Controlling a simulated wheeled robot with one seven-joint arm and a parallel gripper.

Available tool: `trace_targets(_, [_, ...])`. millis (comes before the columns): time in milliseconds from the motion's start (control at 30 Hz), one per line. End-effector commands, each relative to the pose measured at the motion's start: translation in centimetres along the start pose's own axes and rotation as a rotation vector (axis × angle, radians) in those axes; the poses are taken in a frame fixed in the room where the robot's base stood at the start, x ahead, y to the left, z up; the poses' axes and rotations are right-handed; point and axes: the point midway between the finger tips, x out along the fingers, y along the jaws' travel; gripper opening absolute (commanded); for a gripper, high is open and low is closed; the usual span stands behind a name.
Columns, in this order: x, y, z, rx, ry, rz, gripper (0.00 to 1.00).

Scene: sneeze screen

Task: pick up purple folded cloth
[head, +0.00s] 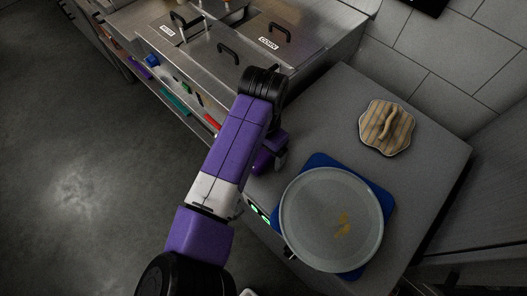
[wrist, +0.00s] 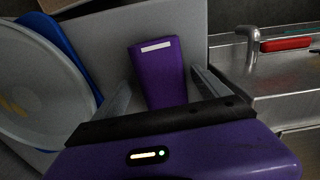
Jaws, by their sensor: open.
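The purple folded cloth (wrist: 160,72) has a white stripe near its far end and lies on the grey counter (wrist: 200,40) in the wrist view. My gripper (wrist: 162,90) is open, with one finger on each side of the cloth's near part. There is a gap at each side, and the near end of the cloth is hidden behind the gripper body. In the head view my arm and wrist hang over the counter's left edge; a purple part (head: 266,156) shows beside the wrist, and I cannot tell whether any of it is cloth.
A round pan or lidded dish (head: 330,220) stands on a blue base (head: 320,160) close to the gripper. A striped tan item on a plate (head: 387,127) lies farther back. A steel unit with lids (head: 215,55) stands left; a red-handled piece (wrist: 285,44) is at right.

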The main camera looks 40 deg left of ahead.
Motion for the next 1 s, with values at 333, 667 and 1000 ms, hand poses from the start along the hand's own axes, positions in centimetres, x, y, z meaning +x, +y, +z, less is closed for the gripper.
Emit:
trace_targets(333, [0.1,0.0,0.0,0.000,0.000,0.000,0.64])
trace_targets(667, [0.1,0.0,0.0,0.000,0.001,0.000,0.20])
trace_targets(1000, [-1.0,-0.1,-0.1,0.000,0.002,-0.001,0.20])
